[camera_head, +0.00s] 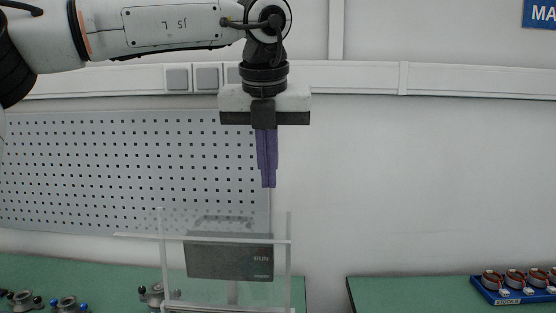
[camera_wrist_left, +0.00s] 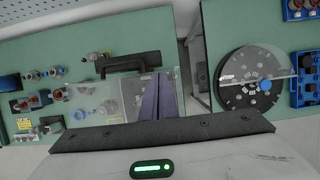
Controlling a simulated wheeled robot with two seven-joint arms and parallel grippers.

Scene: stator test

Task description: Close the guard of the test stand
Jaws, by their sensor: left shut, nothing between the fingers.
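The test stand's guard (camera_head: 290,260) is a clear box-like cover with pale edges, at the bottom centre of the head view. A dark panel (camera_head: 228,262) reading "RUN" shows through it. In the left wrist view the clear guard (camera_wrist_left: 90,103) shows beside the fingers, with a dark handle-like bar (camera_wrist_left: 128,62) behind it. My left gripper (camera_head: 268,186) points straight down above the guard, its purple fingers shut and empty. In the left wrist view the shut fingers (camera_wrist_left: 158,98) overlap the guard area; I cannot tell contact there. My right gripper is not in view.
Green benches (camera_head: 420,292) stand left and right with a gap between them. Small metal fixtures (camera_head: 68,303) sit at the left. A blue tray of stators (camera_head: 510,290) is at the right. A round dark dial plate (camera_wrist_left: 250,80) shows in the wrist view. A perforated board (camera_head: 120,160) hangs behind.

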